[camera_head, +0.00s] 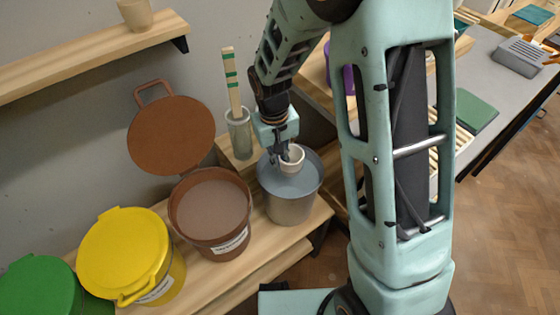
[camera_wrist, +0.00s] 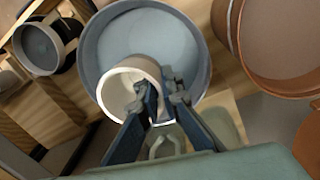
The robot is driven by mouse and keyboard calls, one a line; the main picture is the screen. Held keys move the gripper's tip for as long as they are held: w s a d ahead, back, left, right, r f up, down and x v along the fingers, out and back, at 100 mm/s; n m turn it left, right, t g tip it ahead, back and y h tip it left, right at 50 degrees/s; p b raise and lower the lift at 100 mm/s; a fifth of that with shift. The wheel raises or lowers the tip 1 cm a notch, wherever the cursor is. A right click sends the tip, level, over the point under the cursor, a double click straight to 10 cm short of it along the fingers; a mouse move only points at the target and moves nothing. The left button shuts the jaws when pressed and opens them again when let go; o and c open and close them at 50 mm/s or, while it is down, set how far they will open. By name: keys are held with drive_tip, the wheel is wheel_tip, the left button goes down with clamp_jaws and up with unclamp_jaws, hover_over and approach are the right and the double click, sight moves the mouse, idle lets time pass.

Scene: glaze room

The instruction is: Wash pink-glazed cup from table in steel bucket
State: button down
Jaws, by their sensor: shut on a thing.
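A pale cup (camera_head: 294,163), whitish with a faint pink-beige tint, is held in my gripper (camera_head: 283,153). In the wrist view the cup (camera_wrist: 116,80) is tilted, its round mouth facing the camera. My gripper (camera_wrist: 162,98) is shut on its wall, one finger inside the mouth. The steel bucket (camera_head: 291,209) stands on the wooden bench, filled with grey-blue liquid. The bucket also shows in the wrist view (camera_wrist: 88,60). I cannot tell whether the cup touches the liquid.
Left of the steel bucket stands an open brown bucket (camera_head: 240,246) with its lid (camera_head: 171,135) raised behind. Beyond it are a closed yellow bucket (camera_head: 118,255) and a green one (camera_head: 40,289). A jar (camera_head: 240,140) holding a striped stick stands close behind my gripper.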

drive_tip(key=shift+r+p, duration=1.75)
drive_tip(key=shift+r, duration=0.75)
